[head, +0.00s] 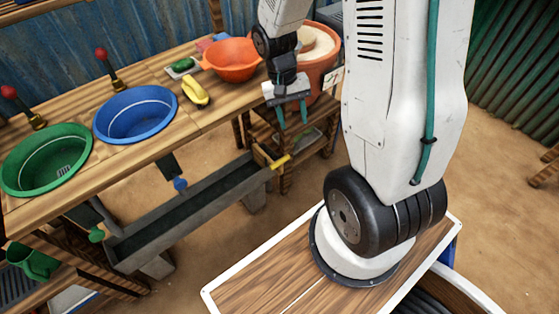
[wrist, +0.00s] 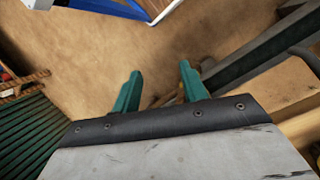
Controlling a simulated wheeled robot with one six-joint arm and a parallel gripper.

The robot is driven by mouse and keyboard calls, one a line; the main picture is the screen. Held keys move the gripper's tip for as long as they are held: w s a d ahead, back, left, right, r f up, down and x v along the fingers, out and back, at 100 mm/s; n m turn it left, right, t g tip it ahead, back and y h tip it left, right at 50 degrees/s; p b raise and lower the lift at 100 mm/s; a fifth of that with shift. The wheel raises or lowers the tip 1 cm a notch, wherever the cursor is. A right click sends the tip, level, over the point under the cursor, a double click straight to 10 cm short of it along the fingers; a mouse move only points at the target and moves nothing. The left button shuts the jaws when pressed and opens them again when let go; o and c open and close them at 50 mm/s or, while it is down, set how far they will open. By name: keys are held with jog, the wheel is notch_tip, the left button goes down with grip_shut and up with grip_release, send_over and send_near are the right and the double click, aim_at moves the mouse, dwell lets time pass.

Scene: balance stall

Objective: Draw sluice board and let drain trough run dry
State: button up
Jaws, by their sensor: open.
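The drain trough (head: 190,213) is a long grey channel with a dark inside, running below the front of the wooden counter. Whether water stands in it, I cannot tell. At its right end is the sluice board (head: 264,157), a small wooden piece with a yellow handle (head: 281,162) sticking out to the right. My gripper (head: 292,122) points down with its teal fingers apart and empty, above and slightly right of the handle, not touching it. In the wrist view the open fingers (wrist: 160,88) hang over bare ground, and a grey beam-like part that looks like the trough (wrist: 262,55) is at the right.
The counter holds a green basin (head: 45,160), a blue basin (head: 136,113), an orange bowl (head: 231,60) and a yellow object (head: 195,91). A wooden stand (head: 290,150) and a large terracotta pot (head: 322,65) are behind my gripper. Sandy floor lies open in front of the trough.

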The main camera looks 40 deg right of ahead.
jog(key=w+d+f+m, duration=0.1)
jog(key=d+f+m, duration=0.1)
jog(key=f, duration=0.5)
jog(key=w+d+f+m, duration=0.1)
jog(key=w+d+f, duration=0.1)
jog(key=f, duration=0.5)
jog(key=m+t, duration=0.6)
jog(key=m, duration=0.3)
send_over(279, 162)
jog(key=s, duration=0.2)
jog(key=s+a+f+x, duration=0.1)
jog(key=s+x, duration=0.2)
jog(key=x, duration=1.4)
jog(key=shift+y, duration=0.3)
jog(key=x, duration=0.6)
jog(key=shift+d+f, duration=0.15)
jog(key=shift+f, duration=0.15)
